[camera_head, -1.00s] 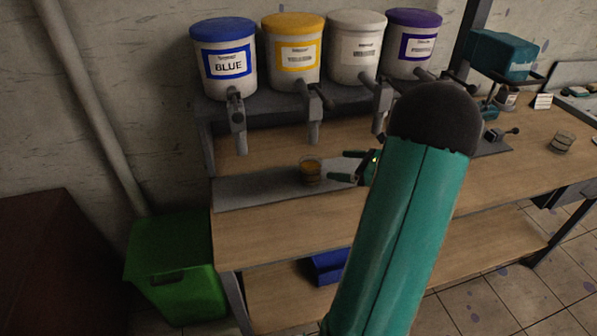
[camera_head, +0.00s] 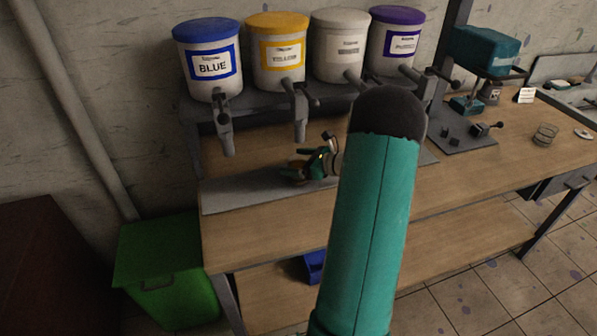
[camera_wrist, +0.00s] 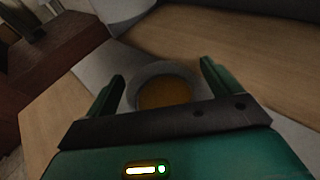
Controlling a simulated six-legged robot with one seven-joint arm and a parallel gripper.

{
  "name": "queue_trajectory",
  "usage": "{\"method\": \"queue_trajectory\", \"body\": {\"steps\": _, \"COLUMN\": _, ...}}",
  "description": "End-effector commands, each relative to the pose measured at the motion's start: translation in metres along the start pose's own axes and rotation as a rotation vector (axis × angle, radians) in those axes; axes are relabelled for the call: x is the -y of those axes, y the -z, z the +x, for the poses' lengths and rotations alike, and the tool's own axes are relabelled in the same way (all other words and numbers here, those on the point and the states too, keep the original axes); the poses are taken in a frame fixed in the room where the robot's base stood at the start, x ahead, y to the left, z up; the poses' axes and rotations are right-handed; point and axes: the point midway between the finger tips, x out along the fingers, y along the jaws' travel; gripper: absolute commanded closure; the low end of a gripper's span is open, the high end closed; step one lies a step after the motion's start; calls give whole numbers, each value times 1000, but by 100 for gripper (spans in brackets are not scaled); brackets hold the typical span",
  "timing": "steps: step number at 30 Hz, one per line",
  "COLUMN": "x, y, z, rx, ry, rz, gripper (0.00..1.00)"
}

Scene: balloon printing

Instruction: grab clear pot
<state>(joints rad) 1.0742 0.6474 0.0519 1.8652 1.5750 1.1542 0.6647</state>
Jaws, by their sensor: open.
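A clear pot (camera_wrist: 165,94) with orange-yellow contents stands between the two fingers of my gripper (camera_wrist: 162,72) in the wrist view. The fingers are spread to either side of it, with a visible gap at the right finger; contact on the left cannot be told. In the head view my gripper (camera_head: 291,162) is low over the grey mat, under the dispensers, and largely hides this pot. A second clear pot (camera_head: 545,135) stands empty-looking on the right of the bench.
Blue (camera_head: 212,62), yellow (camera_head: 279,55), white (camera_head: 342,47) and purple (camera_head: 397,42) paint tubs with taps stand above the bench (camera_head: 470,165). A teal press (camera_head: 487,50) is at the right. A green bin (camera_head: 165,270) stands on the floor at left.

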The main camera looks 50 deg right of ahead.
Motion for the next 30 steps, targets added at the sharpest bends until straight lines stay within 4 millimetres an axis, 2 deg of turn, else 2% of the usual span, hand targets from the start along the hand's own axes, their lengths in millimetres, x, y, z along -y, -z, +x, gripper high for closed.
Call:
{"method": "queue_trajectory", "body": {"steps": 3, "x": 0, "y": 0, "z": 12, "rx": 1, "ry": 0, "rz": -1, "gripper": 11}}
{"method": "queue_trajectory", "body": {"steps": 9, "x": 0, "y": -1, "z": 13, "rx": 1, "ry": 1, "rz": -1, "gripper": 11}}
{"method": "queue_trajectory", "body": {"steps": 11, "x": 0, "y": -1, "z": 13, "rx": 1, "ry": 1, "rz": -1, "gripper": 21}}
{"method": "queue_trajectory", "body": {"steps": 18, "x": 0, "y": -1, "z": 12, "rx": 1, "ry": 1, "rz": -1, "gripper": 68}}
{"method": "queue_trajectory", "body": {"steps": 19, "x": 0, "y": -1, "z": 12, "rx": 1, "ry": 1, "rz": -1, "gripper": 70}}
{"method": "queue_trajectory", "body": {"steps": 26, "x": 0, "y": -2, "z": 12, "rx": 2, "ry": 1, "rz": -2, "gripper": 70}}
{"method": "queue_trajectory", "body": {"steps": 30, "x": 0, "y": -10, "z": 10, "rx": 2, "ry": 1, "rz": -4, "gripper": 70}}
